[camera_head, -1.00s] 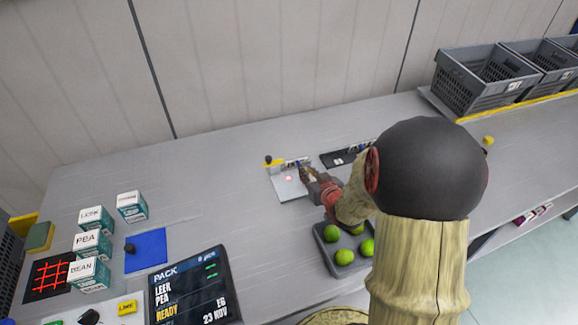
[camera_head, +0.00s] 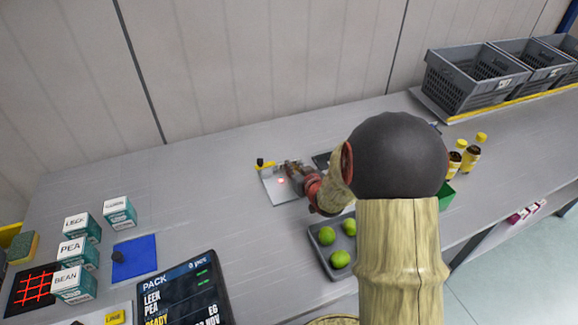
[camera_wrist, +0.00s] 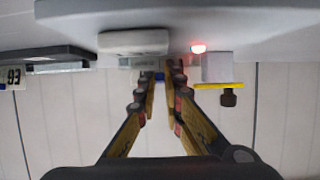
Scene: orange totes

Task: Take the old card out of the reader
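The reader appears to be the pale panel (camera_head: 272,191) with a lit red light, near the back of the bench. In the wrist view its red light (camera_wrist: 198,47) glows beside a pale block. My gripper (camera_head: 292,168) is over the reader's back right part and hides some of it. In the wrist view my gripper's fingertips (camera_wrist: 160,76) are close together with a narrow gap. A small blue and white piece (camera_wrist: 160,73), possibly the old card, shows at this gap; contact is unclear.
A dark holder (camera_head: 321,159) stands right of the reader, partly hidden by my arm. A tray (camera_head: 318,258) of green balls is in front. A yellow piece with a black knob (camera_head: 260,163) is at the reader's left. Labelled boxes (camera_head: 76,252) stand at left; grey crates (camera_head: 470,85) at back right.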

